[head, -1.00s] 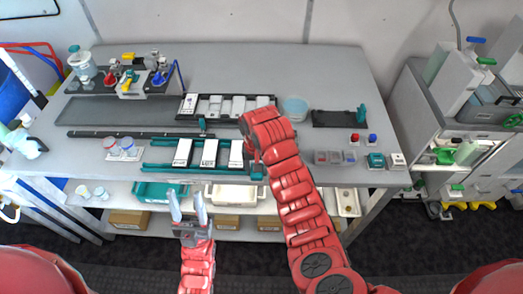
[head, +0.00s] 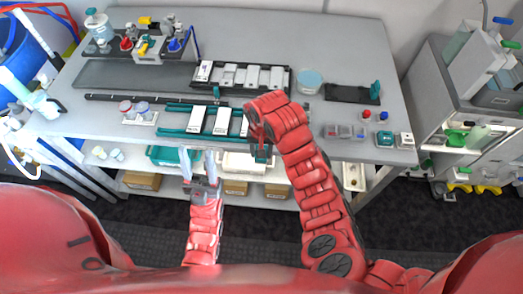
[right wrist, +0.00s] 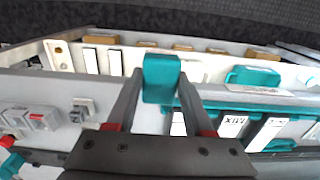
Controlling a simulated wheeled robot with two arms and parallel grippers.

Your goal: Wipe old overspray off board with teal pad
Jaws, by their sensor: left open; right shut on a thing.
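My right gripper (right wrist: 156,100) is shut on a teal pad (right wrist: 161,79) and holds it up, seen from above in the right wrist view. In the head view the pad (head: 262,152) shows below the red right wrist, around the bench's front edge. My left gripper (head: 198,160) is open and empty in front of the bench edge. White panels (head: 195,120) lie in a teal-railed rack near the front edge, one partly hidden by my right arm. A flat dark grey board (head: 133,75) lies at the back left; I cannot tell which surface carries overspray.
More white panels lie in a black rack (head: 240,76) behind. A pale blue tub (head: 309,80), a black plate with a teal upright (head: 350,93) and small boxes (head: 345,131) stand to the right. Cups (head: 134,108) stand left. A shelf with bins (head: 235,187) runs below.

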